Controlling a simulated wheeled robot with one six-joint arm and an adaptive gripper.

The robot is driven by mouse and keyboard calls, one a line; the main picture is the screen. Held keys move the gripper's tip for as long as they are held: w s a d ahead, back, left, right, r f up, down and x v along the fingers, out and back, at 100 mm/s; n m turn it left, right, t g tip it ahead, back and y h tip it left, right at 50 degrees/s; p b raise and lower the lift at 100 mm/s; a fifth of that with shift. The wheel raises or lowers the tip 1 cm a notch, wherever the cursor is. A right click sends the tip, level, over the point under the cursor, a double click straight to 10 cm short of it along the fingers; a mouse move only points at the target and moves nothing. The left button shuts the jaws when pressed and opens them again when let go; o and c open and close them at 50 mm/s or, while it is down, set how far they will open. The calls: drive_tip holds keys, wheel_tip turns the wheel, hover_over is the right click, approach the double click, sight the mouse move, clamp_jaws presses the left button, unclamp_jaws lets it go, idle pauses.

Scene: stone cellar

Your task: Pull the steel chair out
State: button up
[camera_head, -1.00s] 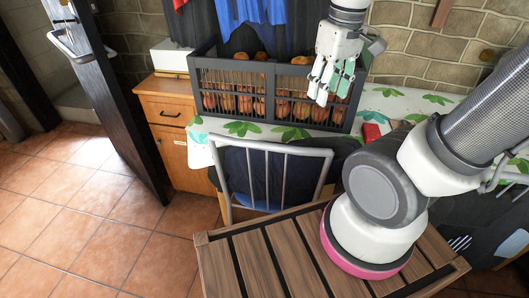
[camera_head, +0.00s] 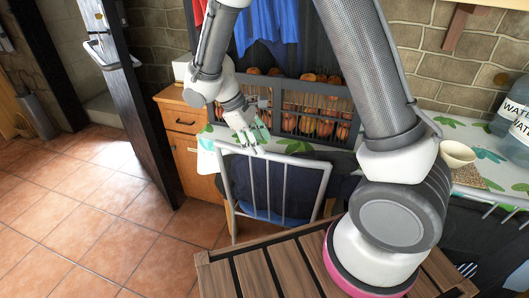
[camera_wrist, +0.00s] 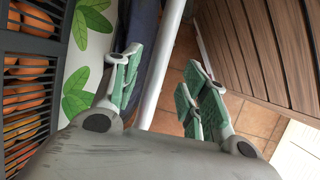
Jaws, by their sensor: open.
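The steel chair (camera_head: 296,160) stands with its back toward me in the head view, a grey tube frame with several thin upright bars and a dark blue seat. It is close against the table (camera_head: 202,143). My gripper (camera_head: 248,140) is open at the top rail of the chair back, left of its middle. In the wrist view, a pale grey tube of the chair (camera_wrist: 166,62) runs between the open fingers of my gripper (camera_wrist: 162,72). I cannot tell whether either finger touches it. The chair's lower legs are mostly hidden.
A dark crate (camera_head: 278,101) of round orange produce stands on the leaf-patterned tablecloth. A wooden cabinet (camera_head: 186,150) is left of the table, near an open dark door (camera_head: 127,90). Tiled floor (camera_head: 110,225) at left is clear.

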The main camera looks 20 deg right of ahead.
drive_tip(key=shift+x, duration=2.35)
clamp_jaws()
